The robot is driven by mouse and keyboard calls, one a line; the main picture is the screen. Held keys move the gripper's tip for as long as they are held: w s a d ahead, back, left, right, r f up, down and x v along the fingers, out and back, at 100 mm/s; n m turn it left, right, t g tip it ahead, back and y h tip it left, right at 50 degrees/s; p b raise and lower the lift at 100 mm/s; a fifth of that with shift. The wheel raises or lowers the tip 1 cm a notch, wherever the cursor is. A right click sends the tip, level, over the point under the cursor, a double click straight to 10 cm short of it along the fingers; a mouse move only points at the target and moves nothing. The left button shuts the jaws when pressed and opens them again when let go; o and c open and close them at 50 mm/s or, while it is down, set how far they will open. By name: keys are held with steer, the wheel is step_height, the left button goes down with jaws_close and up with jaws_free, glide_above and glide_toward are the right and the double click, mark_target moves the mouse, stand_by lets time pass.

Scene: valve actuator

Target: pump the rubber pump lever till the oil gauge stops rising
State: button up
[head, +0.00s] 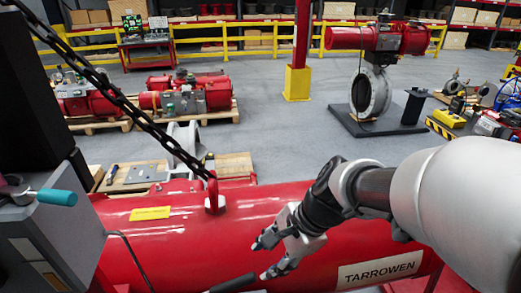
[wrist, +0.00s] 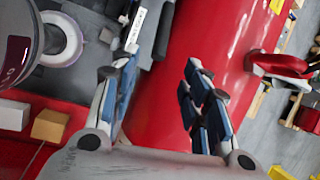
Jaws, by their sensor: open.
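A black rubber-gripped lever (head: 232,284) shows at the bottom edge of the head view, in front of the large red cylinder. What looks like the same dark grip (wrist: 164,30) is in the wrist view, beyond my fingertips. My gripper (head: 263,260) is open, with its fingers pointing left and down, just right of the lever's end. In the wrist view my gripper (wrist: 162,66) has its blue-padded fingers spread, with nothing between them. The lever's base is out of the head view. I cannot make out an oil gauge reading in either view.
The red cylinder (head: 145,235), labelled TARROWEN, fills the foreground. A chain (head: 120,98) runs down to a red hook (head: 212,190) on it. A grey box (head: 50,240) with a teal handle (head: 57,197) stands at left. Pallets with red actuators lie behind.

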mark_target(241, 280)
steer(key=b+x, duration=0.4)
steer(key=x, duration=1.3)
steer(key=shift+w+a+f, duration=0.1)
steer(key=shift+a+f, duration=0.2)
steer(key=shift+c, duration=0.5)
jaws_close()
